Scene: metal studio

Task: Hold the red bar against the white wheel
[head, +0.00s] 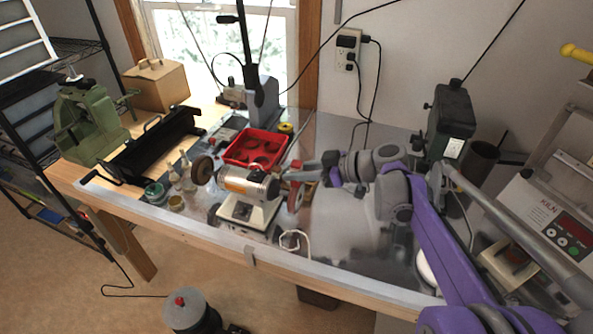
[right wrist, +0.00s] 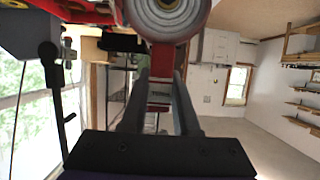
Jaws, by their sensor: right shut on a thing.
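The buffing machine (head: 249,184) stands on the bench in the head view, with a brown wheel (head: 202,169) on its left end. My right gripper (head: 296,176) reaches in from the right to its other end. In the right wrist view, the fingers (right wrist: 160,95) are shut on the red bar (right wrist: 160,91), which carries a small label. The pale wheel (right wrist: 165,12), with a dark red rim behind it, fills the top of that view. The bar's far end is at the wheel's lower edge; I cannot tell whether they touch. My left gripper is out of view.
A red tray (head: 254,147) sits behind the machine and small jars (head: 176,203) stand to its left. A white cord (head: 293,238) lies in front. The kiln (head: 545,222) stands at far right. The metal benchtop (head: 335,222) right of the machine is mostly clear.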

